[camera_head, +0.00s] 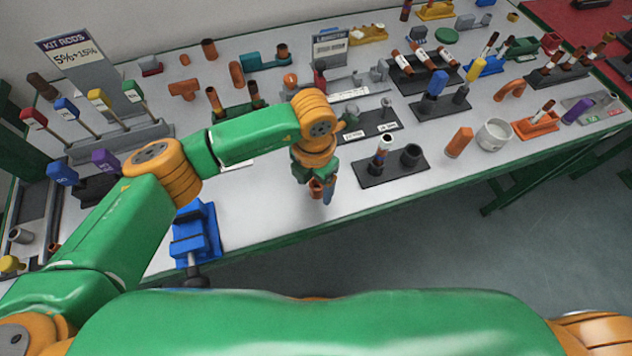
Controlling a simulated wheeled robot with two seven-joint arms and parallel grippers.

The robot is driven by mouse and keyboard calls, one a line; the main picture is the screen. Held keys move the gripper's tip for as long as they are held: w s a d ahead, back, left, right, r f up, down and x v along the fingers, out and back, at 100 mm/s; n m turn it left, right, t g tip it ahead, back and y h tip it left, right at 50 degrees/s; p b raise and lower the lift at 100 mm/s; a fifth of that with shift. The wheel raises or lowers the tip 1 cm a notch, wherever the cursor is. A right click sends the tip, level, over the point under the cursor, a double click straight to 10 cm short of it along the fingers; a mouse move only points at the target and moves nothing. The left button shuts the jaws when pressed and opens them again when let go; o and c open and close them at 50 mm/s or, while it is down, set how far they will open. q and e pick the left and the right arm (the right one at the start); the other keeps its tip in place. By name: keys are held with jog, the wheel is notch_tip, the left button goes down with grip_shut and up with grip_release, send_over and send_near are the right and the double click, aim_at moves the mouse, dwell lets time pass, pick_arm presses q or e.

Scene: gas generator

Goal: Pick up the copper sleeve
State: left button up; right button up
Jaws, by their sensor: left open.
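Several copper-coloured tube pieces stand on the table, and I cannot tell for sure which one is the copper sleeve. A short upright one (209,49) and a taller one (237,75) are at the back left. My left gripper (322,192) points down over the front middle of the table, left of a black two-post stand (391,168). Its jaws are open. A small copper-brown piece (316,186) shows at the fingers; whether it is between them or behind them is unclear. My right gripper is out of view.
A blue vise (194,232) sits at the front edge, left of the gripper. Racks with rods and fittings crowd the back. The front strip near the gripper is mostly clear.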

pick_arm(q)
jog(key=shift+s+d, duration=0.1)
jog(key=shift+d, duration=0.05)
jog(key=c, duration=0.6)
grip_shut()
jog(key=shift+r, duration=0.15)
